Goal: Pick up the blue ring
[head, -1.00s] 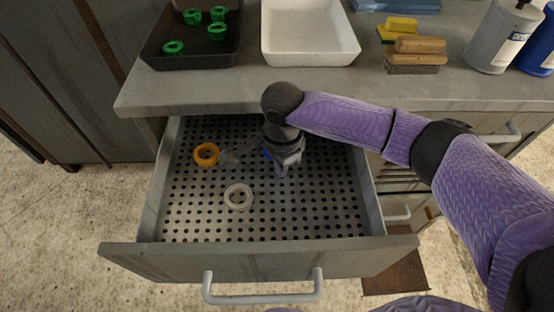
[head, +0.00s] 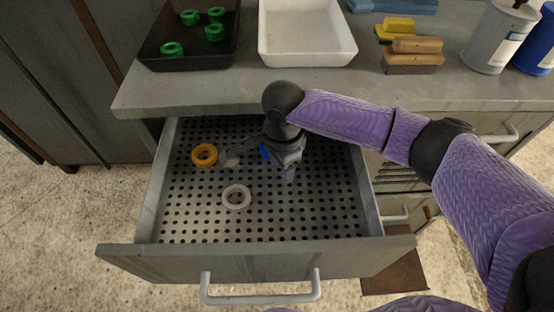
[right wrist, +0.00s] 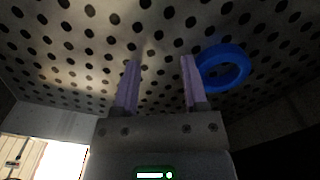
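The blue ring (right wrist: 239,54) lies on the perforated drawer floor in the right wrist view, to the right of my right gripper's (right wrist: 158,68) fingers. It is beside the right-hand finger, not between the two; I cannot tell whether they touch. In the head view only a small blue patch of the ring (head: 265,152) shows, the rest hidden behind my right wrist. My right gripper (head: 290,175) points down into the open drawer, its purple fingers apart and empty. My left gripper is not in view.
The open drawer (head: 255,262) also holds an orange ring (head: 194,157) and a white ring (head: 228,204). On the counter are a black tray (head: 180,63) with several green rings, a white tray (head: 305,62), brushes (head: 412,63) and bottles. The drawer's front floor is clear.

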